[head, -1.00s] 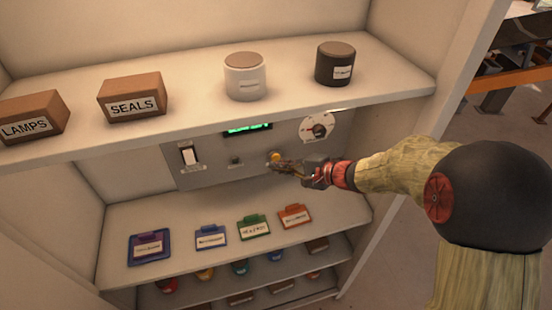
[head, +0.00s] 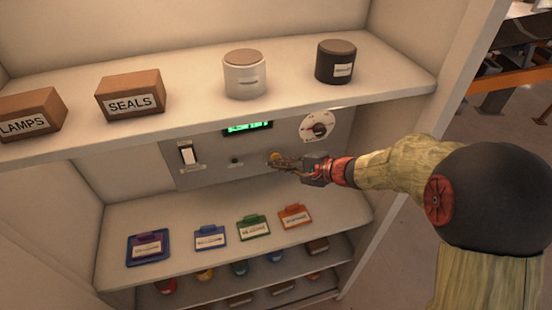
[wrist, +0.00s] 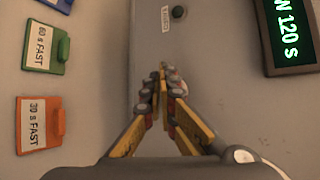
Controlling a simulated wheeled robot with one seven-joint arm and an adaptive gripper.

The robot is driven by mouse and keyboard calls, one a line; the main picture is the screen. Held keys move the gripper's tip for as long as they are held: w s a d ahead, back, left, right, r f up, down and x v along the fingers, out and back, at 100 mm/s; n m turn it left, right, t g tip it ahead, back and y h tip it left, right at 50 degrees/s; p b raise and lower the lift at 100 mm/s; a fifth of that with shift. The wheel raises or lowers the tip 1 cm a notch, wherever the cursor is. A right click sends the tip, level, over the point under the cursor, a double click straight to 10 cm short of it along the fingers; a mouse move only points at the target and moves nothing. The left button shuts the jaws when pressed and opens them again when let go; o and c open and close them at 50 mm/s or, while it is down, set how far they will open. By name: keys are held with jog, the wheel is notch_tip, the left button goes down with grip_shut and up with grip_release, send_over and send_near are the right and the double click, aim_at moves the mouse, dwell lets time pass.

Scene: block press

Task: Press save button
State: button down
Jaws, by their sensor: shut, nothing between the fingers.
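The grey control panel (head: 215,168) is set in the cabinet under the top shelf. I cannot read which button is marked save. My gripper (wrist: 161,72) is shut and empty, its fingertips at or very near the yellow button. The fingers hide most of that button in the wrist view, so I cannot tell whether it is pressed in.
A white rocker switch (head: 186,154) and a round dial (head: 318,127) flank the controls. The top shelf (head: 190,122) overhangs the panel. Several coloured cards, including an orange one (head: 295,217), lie on the shelf below.

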jog(key=shift+w+a+b, duration=0.15)
jog(key=shift+w+b, duration=0.2)
jog(key=shift+w, duration=0.15)
dwell(0.6)
jog(key=shift+s, duration=0.15)
jog(key=shift+s+d+b, duration=0.25)
jog(key=shift+s+b, duration=0.25)
jog(key=shift+s, duration=0.25)
jog(key=shift+s+d+b, duration=0.25)
jog(key=shift+s, duration=0.55)
jog(key=shift+s+d+b, duration=0.2)
jog(key=shift+s+b, duration=0.1)
jog(key=shift+s, duration=0.5)
jog(key=shift+s+d+b, duration=0.25)
jog(key=shift+s, duration=0.55)
